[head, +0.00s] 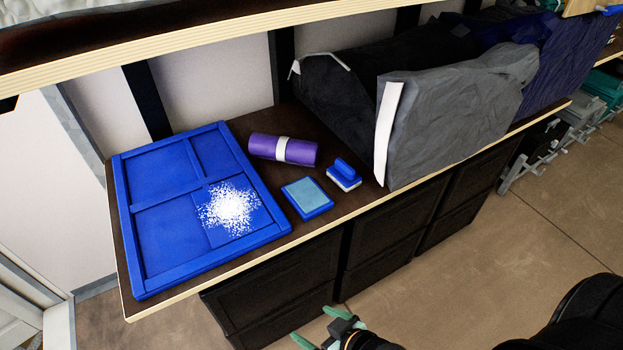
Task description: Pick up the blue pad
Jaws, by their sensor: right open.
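A square blue pad (307,198) with a pale teal top lies flat near the front edge of the dark shelf. A small blue block with a raised handle and a white lower edge (344,175) sits just right of it, apart from it. My right gripper (320,327) is at the bottom edge, with its green fingertips spread and nothing between them. It is in front of the shelf and well away from the pad. My left gripper is not in view.
A blue framed tray (122,226) with a white speckled patch (230,207) fills the shelf's left part. A purple roll with a white band (265,146) lies behind the pad. Grey and black fabric bundles (450,115) stand at right. An upper shelf edge (180,48) overhangs.

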